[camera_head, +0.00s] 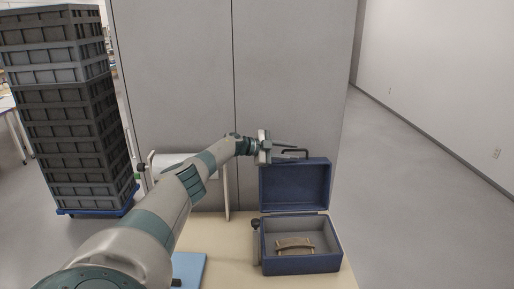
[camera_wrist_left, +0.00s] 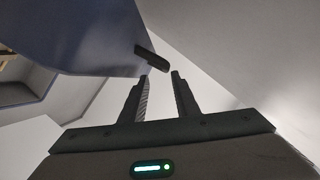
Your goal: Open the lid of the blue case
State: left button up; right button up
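The blue case (camera_head: 300,265) stands on the table with its lid (camera_head: 295,187) raised, standing roughly upright at the back. A brown curved sherd (camera_head: 294,246) lies inside the case. A dark handle (camera_head: 303,151) shows at the lid's top edge; it also shows in the left wrist view (camera_wrist_left: 152,60), just beyond the fingertips. My left gripper (camera_head: 296,152) is at the lid's top edge, fingers apart. In the left wrist view, the gripper (camera_wrist_left: 160,76) is open with nothing between its fingers, and the lid (camera_wrist_left: 75,35) fills the upper left. My right gripper is not in view.
The table (camera_head: 235,270) has bare room left of the case. A blue mat (camera_head: 189,268) lies partly under my left arm. A small dark-topped item (camera_head: 256,240) stands against the case's left side. A grey partition (camera_head: 180,75) stands behind, and stacked crates (camera_head: 65,120) at left.

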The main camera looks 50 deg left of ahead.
pick_arm(q)
jog(key=b+v, duration=0.4)
jog(key=v, duration=1.1)
jog(key=shift+s, duration=0.1)
jog(key=shift+s, duration=0.1)
